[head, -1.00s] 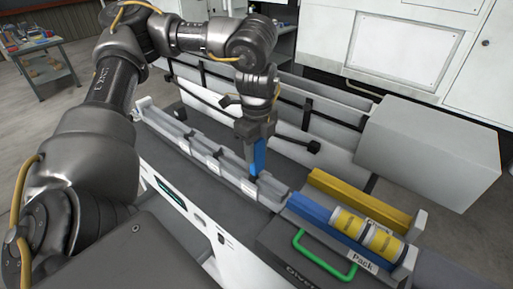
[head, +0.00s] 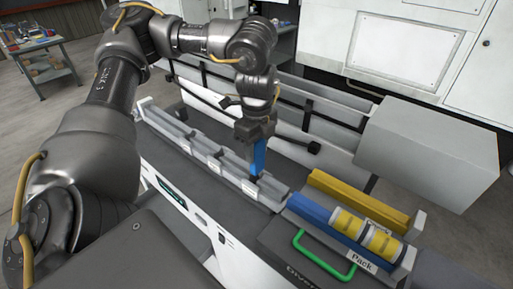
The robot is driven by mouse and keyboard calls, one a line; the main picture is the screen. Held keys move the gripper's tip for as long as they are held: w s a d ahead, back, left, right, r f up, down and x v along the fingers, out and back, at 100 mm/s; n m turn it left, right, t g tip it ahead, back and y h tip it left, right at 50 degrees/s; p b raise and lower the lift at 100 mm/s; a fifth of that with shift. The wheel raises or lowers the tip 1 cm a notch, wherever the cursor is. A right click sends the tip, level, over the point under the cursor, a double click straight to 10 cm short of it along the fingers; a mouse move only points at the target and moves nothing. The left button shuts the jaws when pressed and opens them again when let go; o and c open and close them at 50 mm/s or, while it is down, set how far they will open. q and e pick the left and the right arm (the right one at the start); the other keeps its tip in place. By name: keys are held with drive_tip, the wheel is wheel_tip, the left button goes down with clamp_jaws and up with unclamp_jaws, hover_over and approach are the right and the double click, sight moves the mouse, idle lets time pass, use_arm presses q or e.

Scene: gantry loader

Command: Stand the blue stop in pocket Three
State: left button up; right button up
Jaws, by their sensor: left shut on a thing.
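The blue stop (head: 259,157) is upright in my left gripper (head: 258,140), which is shut on its upper part. The stop is at the long grey rack (head: 207,150), toward its right end. Its lower end is at the rack's pockets; I cannot tell whether it touches the bottom. White labels (head: 249,187) sit along the rack's front, too small to read, so I cannot tell which pocket is Three. My right gripper is not in view.
Right of the rack is a tray marked Pack (head: 362,262) with yellow cylinders (head: 347,224), a blue bar (head: 309,209) and a yellow bar (head: 358,201). A green handle (head: 322,258) stands in front. A grey box (head: 428,150) is behind at right.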

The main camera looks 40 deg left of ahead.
sight(257, 162)
use_arm(q)
drive_tip(key=shift+f, duration=0.15)
drive_tip(key=shift+f+b, duration=0.6)
drive_tip(key=shift+f, duration=0.35)
drive_tip(key=shift+f, duration=0.1)
drive_tip(key=shift+f+b, duration=0.6)
drive_tip(key=shift+f, duration=0.4)
drive_tip(key=shift+f, duration=0.15)
drive_tip(key=shift+f, duration=0.2)
drive_tip(key=shift+f+b, duration=0.6)
drive_tip(key=shift+f, duration=0.15)
